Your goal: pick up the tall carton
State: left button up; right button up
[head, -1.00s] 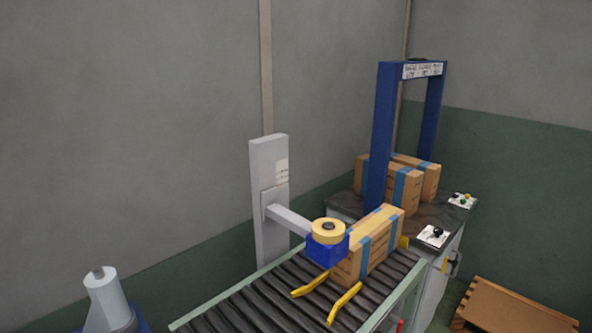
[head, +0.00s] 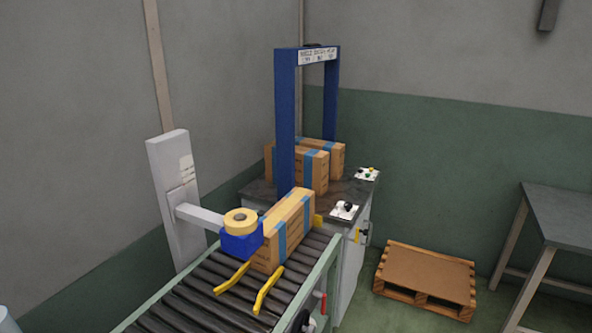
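Several brown cartons with blue bands are in the head view. One carton (head: 292,226) stands on the roller conveyor, next to the blue tape head and partly hidden by it. A second carton (head: 308,169) stands on the dark machine table, partly behind the blue frame post. A third carton (head: 336,154) is just behind the second and mostly hidden by it. I cannot tell for certain which of them is the tall carton. Neither of my grippers is in view.
A blue tape head (head: 240,245) with yellow prongs hangs over the conveyor (head: 190,304) from a grey post (head: 173,190). A blue arch (head: 285,120) spans the machine table (head: 352,190). A wooden pallet (head: 425,277) lies on the floor, left of a grey table (head: 567,215).

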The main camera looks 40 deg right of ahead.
aim_at(312, 165)
jog(key=l+z, duration=0.1)
jog(key=l, duration=0.85)
jog(key=k+l, duration=0.1)
jog(key=l, duration=0.9)
jog(key=k+z, duration=0.05)
